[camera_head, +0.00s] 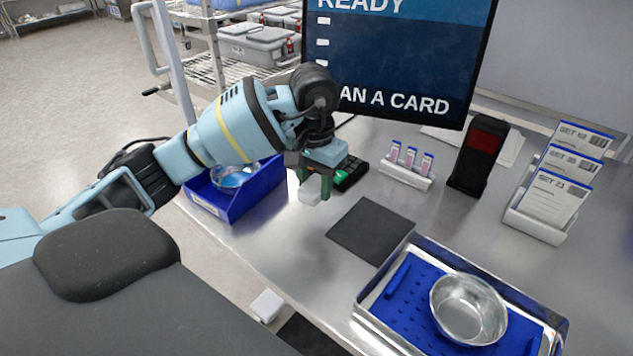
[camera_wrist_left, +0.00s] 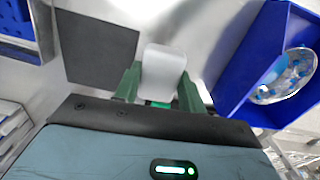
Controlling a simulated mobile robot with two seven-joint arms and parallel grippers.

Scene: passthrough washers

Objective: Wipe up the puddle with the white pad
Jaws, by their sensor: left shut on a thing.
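My left gripper (camera_head: 314,188) points down above the steel table, left of the dark square mat. It is shut on a white pad (camera_head: 310,189). In the left wrist view the pad (camera_wrist_left: 163,70) sits between the two green fingers and sticks out past their tips. I cannot tell whether the pad touches the table. I cannot make out a puddle on the shiny table in either view; the gripper and pad hide some of the surface. My right gripper is not in view.
A blue bin (camera_head: 212,205) with shiny contents stands left of the gripper. A dark mat (camera_head: 371,230) lies to its right. A steel tray (camera_head: 376,312) holds a metal bowl (camera_head: 468,308). A slide rack (camera_head: 406,178), black reader (camera_head: 478,157) and monitor (camera_head: 400,60) stand behind.

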